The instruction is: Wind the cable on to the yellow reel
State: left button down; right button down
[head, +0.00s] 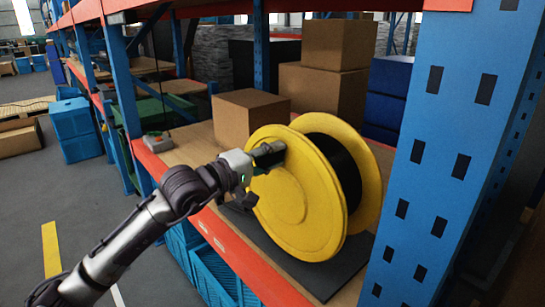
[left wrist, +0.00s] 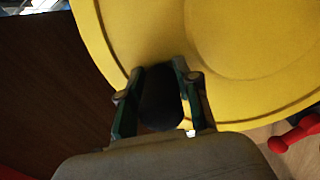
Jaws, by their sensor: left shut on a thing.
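The yellow reel (head: 295,200) stands upright on a dark mat (head: 340,275) on the shelf, with black cable (head: 340,165) between its two flanges. My left gripper (head: 268,155) is at the upper left of the reel's near flange. In the left wrist view its fingers (left wrist: 160,95) are shut on a dark rounded handle (left wrist: 160,100) in front of the yellow flange (left wrist: 225,50). How the handle joins the flange is hidden. My right gripper is not in view.
A blue upright (head: 450,130) stands close to the right of the reel. Cardboard boxes (head: 250,118) are behind it. A small grey box (head: 158,141) sits at the shelf's left. Blue crates (head: 215,280) are below. The aisle floor at left is open.

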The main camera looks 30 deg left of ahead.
pick_arm(q)
jog(key=shift+d, duration=0.1)
jog(key=c, duration=0.8)
grip_release()
jog(key=shift+s+f, duration=0.1)
jog(key=shift+s, duration=0.2)
jog(key=v, duration=1.1)
jog(key=shift+s, duration=0.25)
